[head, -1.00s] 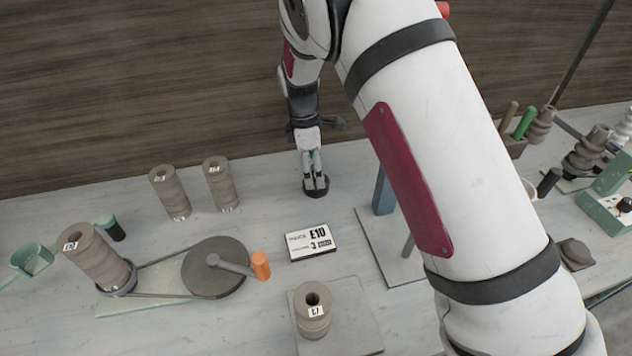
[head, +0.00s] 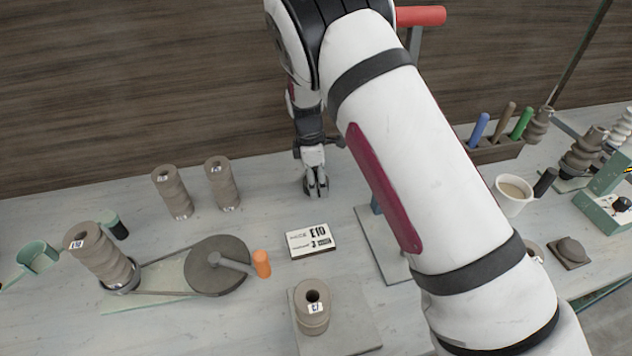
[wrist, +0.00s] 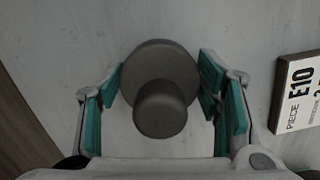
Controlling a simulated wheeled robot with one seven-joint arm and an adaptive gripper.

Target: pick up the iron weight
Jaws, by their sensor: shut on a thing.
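The iron weight (wrist: 160,108) is a dark grey round disc with a narrower knob on top, seen from above in the wrist view. My gripper (wrist: 160,85) is shut on it, with teal finger pads on the left and right sides of the disc. In the head view my gripper (head: 317,188) points down at the table behind the label card, and its fingers hide most or all of the weight. I cannot tell whether the weight is clear of the table.
A label card marked E10 (head: 311,242) lies in front of my gripper. Two clay stacks (head: 172,192) (head: 222,184) stand to the left. A crank wheel (head: 215,268) is at front left, and a clay piece (head: 312,308) on a board is in front. A white cup (head: 512,195) stands right.

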